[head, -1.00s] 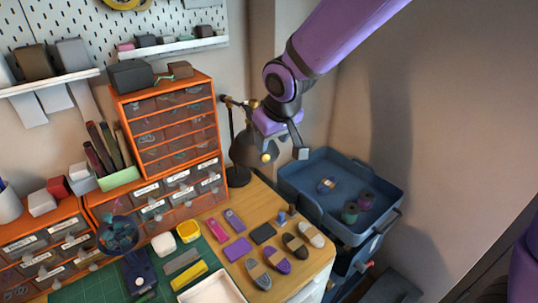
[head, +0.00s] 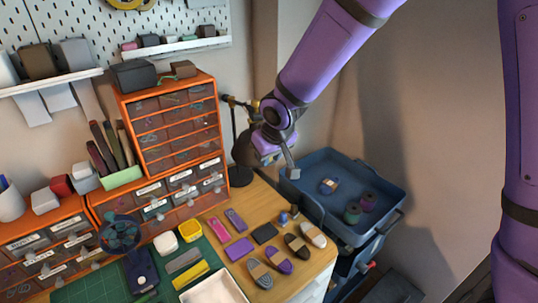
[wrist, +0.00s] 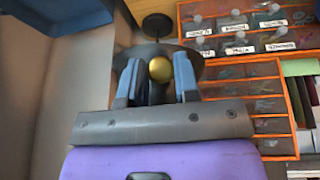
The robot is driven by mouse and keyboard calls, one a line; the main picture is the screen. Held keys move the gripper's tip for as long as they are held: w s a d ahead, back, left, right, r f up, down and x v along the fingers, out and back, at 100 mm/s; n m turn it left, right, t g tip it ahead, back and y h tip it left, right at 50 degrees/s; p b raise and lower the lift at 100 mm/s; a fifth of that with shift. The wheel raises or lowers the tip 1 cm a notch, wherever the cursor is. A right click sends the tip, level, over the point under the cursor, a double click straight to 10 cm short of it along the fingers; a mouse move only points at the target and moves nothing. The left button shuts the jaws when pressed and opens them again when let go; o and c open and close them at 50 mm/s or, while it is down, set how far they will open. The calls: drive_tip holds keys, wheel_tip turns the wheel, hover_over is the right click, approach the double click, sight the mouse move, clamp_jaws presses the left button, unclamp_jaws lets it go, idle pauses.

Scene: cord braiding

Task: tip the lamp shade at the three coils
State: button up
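The dark desk lamp stands beside the orange drawer cabinet, and its shade (head: 243,152) hangs tilted over the back of the wooden table. In the wrist view the dark shade (wrist: 208,70) is behind my fingers, with a gold ball knob (wrist: 160,69). My gripper (wrist: 157,72) is open, with one finger on each side of the knob; contact is not clear. In the head view my gripper (head: 288,165) is at the shade's right side and hides the knob. Several oval coils, including grey (head: 260,273), purple (head: 279,260) and dark (head: 297,247), lie in a slanted row below the shade.
A blue tray (head: 385,226) with spools stands right of the table. The orange drawer cabinet (head: 209,119) is close on the lamp's left. A white tray (head: 243,290), a yellow tub (head: 188,231) and small blocks crowd the table front.

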clamp_jaws()
drive_tip(key=shift+s+d+r+g+h, duration=0.15)
drive_tip(key=shift+r+g+h, duration=0.15)
drive_tip(key=shift+r+g, duration=0.3)
drive_tip(key=shift+s+r+g+h, duration=0.2)
drive_tip(key=shift+r+g+h, duration=0.05)
drive_tip(key=shift+r+g, duration=0.6)
drive_tip(key=shift+s+r+g+h, duration=0.2)
drive_tip(key=shift+r+g+h, duration=0.05)
drive_tip(key=shift+r+g, duration=0.55)
drive_tip(key=o, duration=0.5)
unclamp_jaws()
wheel_tip(320, 180, up, 11)
drive_tip(key=shift+w+d+f, duration=0.1)
drive_tip(key=shift+f, duration=0.05)
